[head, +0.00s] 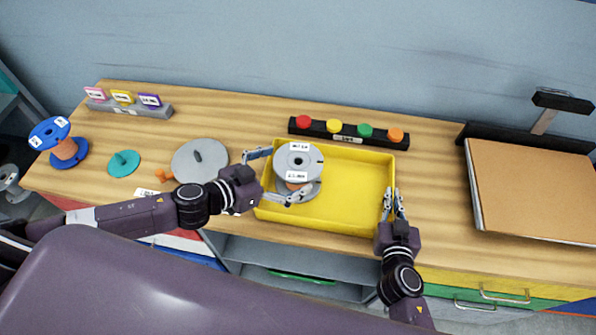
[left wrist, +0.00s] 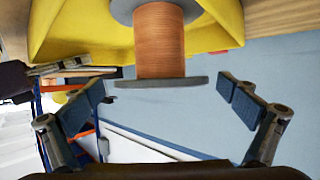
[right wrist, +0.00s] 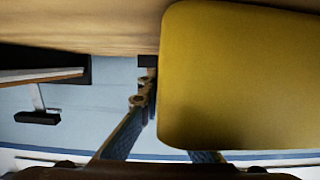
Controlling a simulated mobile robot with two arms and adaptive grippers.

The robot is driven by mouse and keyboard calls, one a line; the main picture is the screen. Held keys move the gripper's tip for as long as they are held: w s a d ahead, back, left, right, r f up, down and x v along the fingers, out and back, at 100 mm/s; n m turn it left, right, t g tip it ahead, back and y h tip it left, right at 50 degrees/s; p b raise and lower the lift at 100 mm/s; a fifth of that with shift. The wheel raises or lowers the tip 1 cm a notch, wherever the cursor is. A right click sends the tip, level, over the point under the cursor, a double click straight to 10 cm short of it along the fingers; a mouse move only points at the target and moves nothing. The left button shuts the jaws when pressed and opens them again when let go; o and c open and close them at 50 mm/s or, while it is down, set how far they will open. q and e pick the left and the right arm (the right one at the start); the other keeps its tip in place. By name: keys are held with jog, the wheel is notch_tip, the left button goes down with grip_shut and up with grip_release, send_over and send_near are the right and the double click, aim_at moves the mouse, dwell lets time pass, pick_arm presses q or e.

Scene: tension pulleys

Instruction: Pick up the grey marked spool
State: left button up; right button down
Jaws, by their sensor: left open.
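The grey marked spool (head: 298,160) stands upright at the left end of the yellow tray (head: 350,224), with white labels on its top flange. My left gripper (head: 280,175) is open at the spool, one finger on its far left side and one on its near right side. In the left wrist view, the spool's copper-coloured winding (left wrist: 159,40) and grey flange lie beyond and between the open fingertips (left wrist: 163,98), apart from them. My right gripper (head: 393,204) is at the tray's right wall, fingers close together astride it; in the right wrist view the yellow wall (right wrist: 235,75) hides one finger.
A blue spool (head: 62,148), a teal disc (head: 123,163) and a grey disc with a peg (head: 200,162) are at left. A button bar (head: 350,135) lies behind the tray. A brown board (head: 535,190) lies at right. The tray's right half is empty.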

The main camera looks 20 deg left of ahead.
pick_arm(q)
jog(key=shift+x, duration=1.9)
jog(key=shift+w+r, duration=0.1)
jog(key=shift+r, duration=0.05)
jog(key=c, duration=1.8)
jog(key=shift+r, duration=0.2)
jog(key=shift+c, duration=0.4)
